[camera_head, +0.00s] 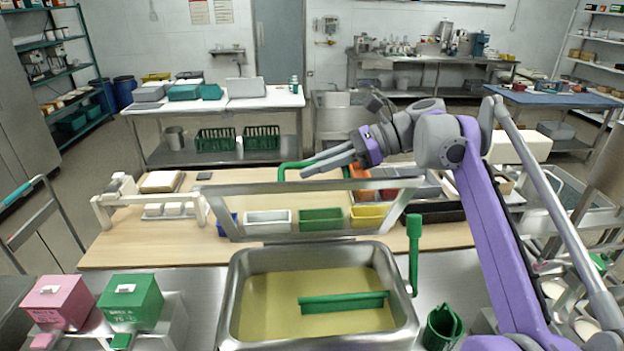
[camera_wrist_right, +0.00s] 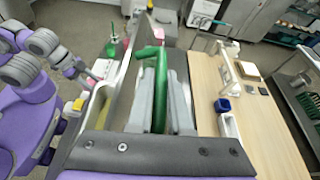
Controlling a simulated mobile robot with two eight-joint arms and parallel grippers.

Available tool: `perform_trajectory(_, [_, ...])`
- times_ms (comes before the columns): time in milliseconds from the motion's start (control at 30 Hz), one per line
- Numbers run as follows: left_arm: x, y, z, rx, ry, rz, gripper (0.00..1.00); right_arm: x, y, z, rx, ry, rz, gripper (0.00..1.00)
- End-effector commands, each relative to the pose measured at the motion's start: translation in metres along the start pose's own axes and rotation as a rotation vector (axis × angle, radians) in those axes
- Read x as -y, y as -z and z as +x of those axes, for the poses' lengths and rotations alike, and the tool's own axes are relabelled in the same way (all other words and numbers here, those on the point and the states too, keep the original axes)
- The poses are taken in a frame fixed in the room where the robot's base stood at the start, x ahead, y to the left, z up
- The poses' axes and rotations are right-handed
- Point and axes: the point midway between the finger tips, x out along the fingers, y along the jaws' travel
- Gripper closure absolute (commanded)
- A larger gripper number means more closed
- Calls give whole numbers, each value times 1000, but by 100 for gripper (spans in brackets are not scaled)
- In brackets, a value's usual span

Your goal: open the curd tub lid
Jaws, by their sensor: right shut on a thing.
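The curd tub (camera_head: 232,300) is a steel basin at the front centre of the head view, holding pale yellow contents. Its lid (camera_head: 228,221), a metal frame with a clear pane, stands raised and tilted up at the tub's far edge. The tub is uncovered. A green handle (camera_head: 283,170) rises from the lid's top edge. My right gripper (camera_head: 308,168) is shut on this handle. In the right wrist view, the green handle (camera_wrist_right: 160,92) lies between the two grey fingers of the right gripper (camera_wrist_right: 163,105). My left gripper is not in view.
A green bar (camera_head: 343,303) lies in the tub. A green upright tool (camera_head: 413,240) and a green cup (camera_head: 442,328) are at its right. Pink (camera_head: 58,300) and green (camera_head: 130,300) boxes stand left. Coloured bins, including a green one (camera_head: 320,220), show through the lid.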

Motion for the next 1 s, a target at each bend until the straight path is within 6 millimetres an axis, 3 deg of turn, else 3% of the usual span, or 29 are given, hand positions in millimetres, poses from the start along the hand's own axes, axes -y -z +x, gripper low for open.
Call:
perform_trajectory(233, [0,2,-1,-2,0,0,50,15,-3,-1,0,2,-1,100])
perform_trajectory(667, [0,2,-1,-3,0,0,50,17,-4,-2,1,2,-2,100])
perform_trajectory(700, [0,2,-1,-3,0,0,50,17,-4,-2,1,1,-2,79])
perform_trajectory(833, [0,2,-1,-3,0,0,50,17,-4,-2,1,1,-2,56])
perform_trajectory(1000, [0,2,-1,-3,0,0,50,17,-4,-2,1,1,-2,53])
